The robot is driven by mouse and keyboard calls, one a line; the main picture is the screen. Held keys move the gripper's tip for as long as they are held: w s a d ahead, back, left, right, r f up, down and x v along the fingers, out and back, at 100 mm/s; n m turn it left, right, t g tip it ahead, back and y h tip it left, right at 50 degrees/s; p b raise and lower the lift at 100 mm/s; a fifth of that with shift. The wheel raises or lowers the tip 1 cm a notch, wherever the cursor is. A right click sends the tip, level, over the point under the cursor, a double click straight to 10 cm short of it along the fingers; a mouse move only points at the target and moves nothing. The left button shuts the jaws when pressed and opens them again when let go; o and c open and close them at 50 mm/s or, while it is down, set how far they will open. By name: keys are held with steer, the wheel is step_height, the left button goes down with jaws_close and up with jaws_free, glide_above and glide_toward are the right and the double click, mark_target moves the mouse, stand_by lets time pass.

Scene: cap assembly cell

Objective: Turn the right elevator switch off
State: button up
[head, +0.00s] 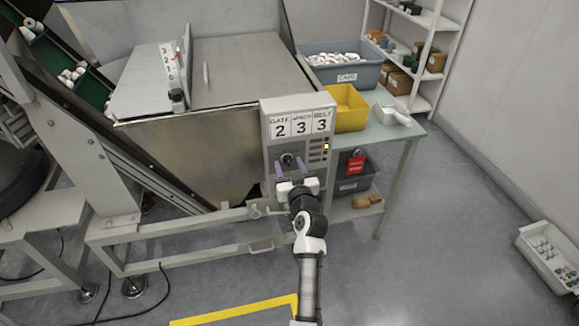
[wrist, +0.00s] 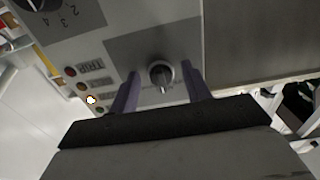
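A grey control box (head: 268,135) stands at the front right corner of the steel hopper. A round dark knob (head: 287,160) sits low on its face, and it also shows in the wrist view (wrist: 160,74) with a pale pointer ridge. Its label is too small to read, so I cannot tell which switch it is. My gripper (head: 289,168) is at the knob, with two purple fingers apart, one on each side. In the wrist view my gripper (wrist: 160,80) shows gaps between fingers and knob. The gripper is open and holds nothing.
Small lamps line the box's right side; one lamp (head: 326,146) is lit. A numbered dial (wrist: 38,4) is at the wrist view's top left. A yellow bin (head: 345,108) and a table (head: 398,134) stand to the right. A red tag (head: 356,164) hangs there.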

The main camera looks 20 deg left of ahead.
steer(key=c, duration=0.9)
steer(key=shift+c, duration=0.2)
steer(key=shift+f+n+b, duration=0.15)
steer(key=shift+n+b, duration=0.15)
steer(key=shift+b, duration=0.5)
steer(key=shift+f+n+b, duration=0.1)
steer(key=shift+n+b, duration=0.2)
steer(key=shift+b, duration=0.3)
steer(key=n+b, duration=0.2)
steer(key=b, duration=0.2)
steer(key=shift+d+f, duration=0.1)
steer(key=n+b, duration=0.3)
steer(key=b, duration=0.1)
steer(key=shift+w, duration=0.1)
steer(key=shift+d+r+n+b, duration=0.1)
steer(key=shift+r+n+b, duration=0.1)
steer(key=shift+n+b, duration=0.5)
steer(key=shift+r+n+b, duration=0.15)
steer(key=shift+n+b, duration=0.45)
steer(key=shift+b, duration=0.05)
steer(key=shift+r, duration=0.1)
